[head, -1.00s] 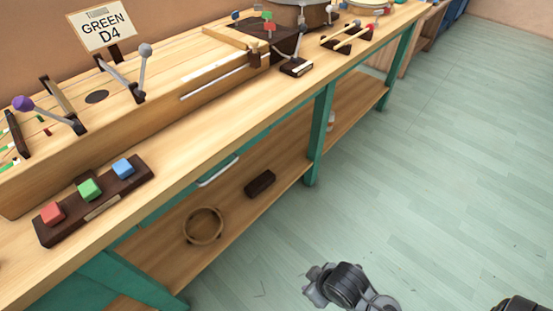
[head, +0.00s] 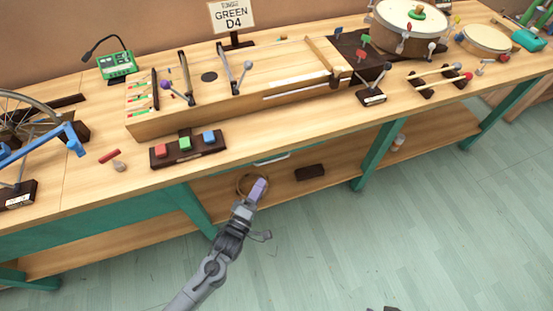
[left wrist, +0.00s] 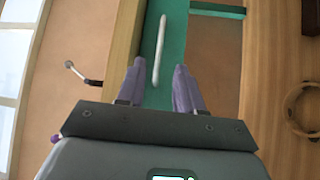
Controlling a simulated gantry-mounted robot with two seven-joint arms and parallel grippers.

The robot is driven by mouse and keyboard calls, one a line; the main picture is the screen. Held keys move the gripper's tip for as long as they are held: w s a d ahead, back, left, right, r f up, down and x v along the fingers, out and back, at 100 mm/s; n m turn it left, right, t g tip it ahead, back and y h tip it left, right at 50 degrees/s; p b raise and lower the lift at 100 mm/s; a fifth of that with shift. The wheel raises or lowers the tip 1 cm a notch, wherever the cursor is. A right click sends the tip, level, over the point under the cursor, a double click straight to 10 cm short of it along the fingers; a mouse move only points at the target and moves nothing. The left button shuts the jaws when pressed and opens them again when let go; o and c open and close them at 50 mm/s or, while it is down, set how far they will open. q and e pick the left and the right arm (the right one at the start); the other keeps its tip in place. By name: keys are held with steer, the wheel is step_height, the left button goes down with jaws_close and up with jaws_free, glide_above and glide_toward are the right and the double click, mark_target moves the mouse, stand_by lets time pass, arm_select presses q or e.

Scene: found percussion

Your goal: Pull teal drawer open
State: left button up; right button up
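The white bar handle (head: 271,159) of the teal drawer shows under the bench top's front edge in the head view; the drawer front is mostly hidden there by the bench top. In the left wrist view the teal drawer front (left wrist: 177,45) runs as a narrow strip, with the handle (left wrist: 161,45) along it. My left gripper (head: 259,186) is in front of the bench, just below the handle in the head view. In the left wrist view its purple fingers (left wrist: 159,80) are apart, with the handle's near end appearing between them. Contact cannot be told. My right gripper is not identifiable.
The bench top (head: 90,175) overhangs the drawer. A block with red, green and blue buttons (head: 188,148) sits near its edge. The lower shelf (head: 335,182) holds a wooden ring (head: 241,184) and a dark block (head: 310,172). The green floor (head: 400,240) in front is clear.

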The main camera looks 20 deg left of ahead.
arm_select(q)
steer(key=w+d+r+b, duration=0.1)
steer(key=w+b, duration=0.2)
steer(key=w, duration=0.6)
steer(key=shift+w+d, duration=0.15)
steer(key=shift+w, duration=0.2)
steer(key=shift+r, duration=0.1)
jaws_close()
